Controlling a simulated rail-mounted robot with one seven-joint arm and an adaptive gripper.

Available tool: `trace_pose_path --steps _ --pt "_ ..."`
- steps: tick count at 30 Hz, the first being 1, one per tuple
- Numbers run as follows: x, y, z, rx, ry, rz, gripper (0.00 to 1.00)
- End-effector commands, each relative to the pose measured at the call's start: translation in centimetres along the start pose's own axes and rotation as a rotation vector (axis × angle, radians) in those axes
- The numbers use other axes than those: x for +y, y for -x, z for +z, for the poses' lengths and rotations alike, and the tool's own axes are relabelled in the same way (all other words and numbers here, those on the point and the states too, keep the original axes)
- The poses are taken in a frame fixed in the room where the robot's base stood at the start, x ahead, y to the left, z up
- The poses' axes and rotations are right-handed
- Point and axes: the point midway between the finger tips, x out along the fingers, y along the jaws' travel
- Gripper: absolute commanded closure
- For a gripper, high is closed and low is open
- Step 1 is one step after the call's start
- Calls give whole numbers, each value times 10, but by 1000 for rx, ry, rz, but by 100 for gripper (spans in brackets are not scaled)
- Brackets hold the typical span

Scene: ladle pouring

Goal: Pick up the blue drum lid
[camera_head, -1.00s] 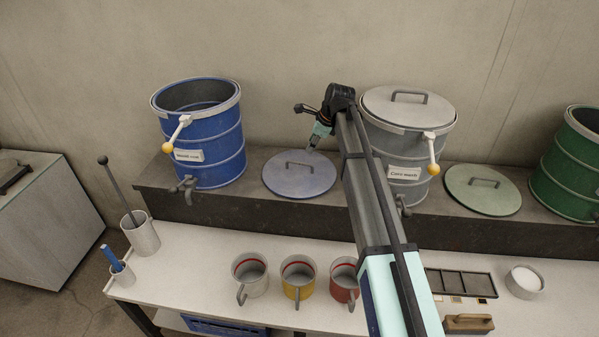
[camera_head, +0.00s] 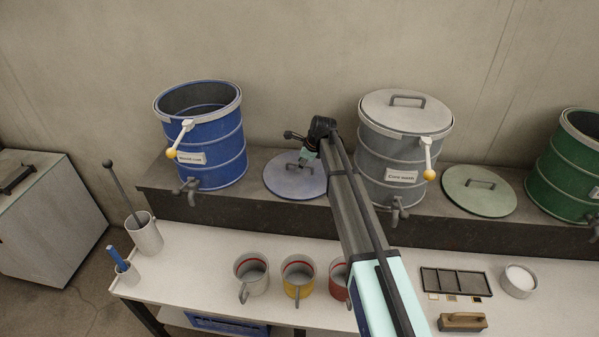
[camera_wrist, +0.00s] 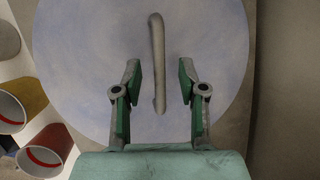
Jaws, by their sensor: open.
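The blue drum lid (camera_head: 285,184) lies flat on the dark ledge, beside the open blue drum (camera_head: 205,135). In the wrist view the lid (camera_wrist: 85,60) fills most of the picture, with its grey bar handle (camera_wrist: 157,60) running away from me. My gripper (camera_wrist: 158,85) is open, with one finger on each side of the handle's near end. No contact with the handle shows. In the head view my gripper (camera_head: 303,163) is over the lid, and my arm hides the lid's right part and most of its handle.
A grey drum with its lid on (camera_head: 390,150) stands right of my arm. A green lid (camera_head: 478,192) and a green drum (camera_head: 570,165) are farther right. Several mugs, including a yellow mug (camera_head: 298,277), stand on the white table below the ledge.

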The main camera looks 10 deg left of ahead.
Motion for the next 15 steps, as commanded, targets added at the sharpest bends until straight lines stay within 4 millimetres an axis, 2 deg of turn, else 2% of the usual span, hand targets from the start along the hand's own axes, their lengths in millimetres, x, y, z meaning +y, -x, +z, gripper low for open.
trace_pose_path --steps 4,11,12,14,15 --pt "0 -14 1 0 2 1 59" --pt "0 -16 0 -1 2 0 59" --pt "0 -16 0 -1 2 0 73" --pt "0 -16 0 -1 2 0 94" --pt "0 -16 0 -1 2 0 100"
